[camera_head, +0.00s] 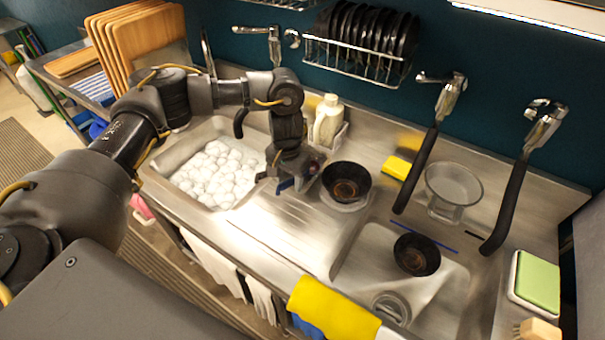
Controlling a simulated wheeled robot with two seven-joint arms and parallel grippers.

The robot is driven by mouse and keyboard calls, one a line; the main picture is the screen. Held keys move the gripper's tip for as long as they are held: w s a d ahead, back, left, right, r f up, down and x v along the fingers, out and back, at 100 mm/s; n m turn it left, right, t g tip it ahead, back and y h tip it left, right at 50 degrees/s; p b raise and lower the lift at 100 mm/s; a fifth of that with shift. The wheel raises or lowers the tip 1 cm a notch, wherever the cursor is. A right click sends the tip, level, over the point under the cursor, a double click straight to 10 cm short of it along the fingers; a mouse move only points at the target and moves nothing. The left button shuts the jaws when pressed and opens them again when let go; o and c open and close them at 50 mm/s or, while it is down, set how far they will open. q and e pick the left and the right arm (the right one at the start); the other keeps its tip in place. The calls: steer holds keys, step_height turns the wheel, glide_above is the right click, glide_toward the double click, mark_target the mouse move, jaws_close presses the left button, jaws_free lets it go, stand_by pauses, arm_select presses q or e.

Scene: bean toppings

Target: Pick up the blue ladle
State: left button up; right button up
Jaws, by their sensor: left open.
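I cannot clearly make out a whole blue ladle. A thin blue strip (425,237) lies across the right sink basin, just behind a dark bowl; I cannot tell whether it is the ladle's handle. A small blue piece (285,185) shows at my left gripper (281,181), and I cannot tell what it belongs to. My left gripper is open, pointing down over the metal drainboard between the two basins. It is just left of a dark bowl (346,180) that sits on a pale dish. My right gripper is not in view.
The left basin (215,172) holds many white lumps. The right basin holds a dark bowl (417,255). Two black-handled sprayers (417,170) (506,205) hang at the right. A clear bowl (453,185), yellow sponge (397,167), bottle (328,120) and yellow cloth (332,310) surround the basins.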

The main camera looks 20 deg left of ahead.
arm_select(q)
step_height(320, 180, down, 3)
steer(key=shift+w+f, duration=0.1)
steer(key=shift+f, duration=0.1)
jaws_close()
steer(key=shift+r, duration=0.1)
